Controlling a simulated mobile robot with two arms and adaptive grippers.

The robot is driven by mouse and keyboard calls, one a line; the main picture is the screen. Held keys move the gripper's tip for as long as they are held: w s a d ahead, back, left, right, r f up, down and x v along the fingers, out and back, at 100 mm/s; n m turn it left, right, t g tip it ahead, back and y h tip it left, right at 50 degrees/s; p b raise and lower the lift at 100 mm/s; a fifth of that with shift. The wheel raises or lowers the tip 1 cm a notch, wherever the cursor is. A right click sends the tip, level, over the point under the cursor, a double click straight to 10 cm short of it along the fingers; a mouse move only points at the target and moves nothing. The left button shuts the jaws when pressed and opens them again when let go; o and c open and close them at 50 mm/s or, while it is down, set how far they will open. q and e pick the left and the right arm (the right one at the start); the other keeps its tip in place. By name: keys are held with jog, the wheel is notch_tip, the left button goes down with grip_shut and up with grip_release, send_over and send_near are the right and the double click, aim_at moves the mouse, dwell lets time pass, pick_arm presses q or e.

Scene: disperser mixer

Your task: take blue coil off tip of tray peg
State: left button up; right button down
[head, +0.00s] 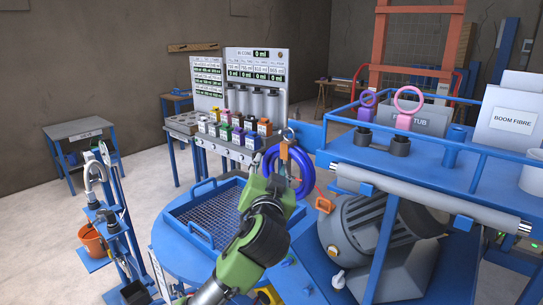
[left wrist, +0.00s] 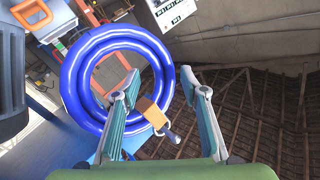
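The blue coil (head: 307,172) is a thick ring standing beyond my left gripper (head: 272,182) in the head view. In the left wrist view the coil (left wrist: 70,85) fills the upper left, its right side passing between the spread fingers of the left gripper (left wrist: 160,78). The fingers are open and not closed on it. An orange block with a grey end (left wrist: 152,112) shows between the fingers, in front of the coil's lower right; I cannot tell whether it is the peg tip. The coil's contact with any peg is hidden. My right gripper is not in view.
A blue tray with a mesh floor (head: 178,228) lies left of the gripper. A grey motor (head: 360,225) and a blue-railed shelf (head: 440,172) stand close on the right. A dispenser panel (head: 258,62) with several coloured taps is behind. Floor at left is partly open.

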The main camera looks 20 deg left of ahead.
aim_at(271, 157)
pick_arm(q)
jog(key=shift+p+x, duration=0.55)
jog(key=shift+x, duration=1.6)
jog(key=shift+f, duration=0.1)
grip_shut()
jog(key=shift+r, duration=0.25)
jog(key=shift+r+p, duration=0.55)
jog(key=shift+r, duration=0.2)
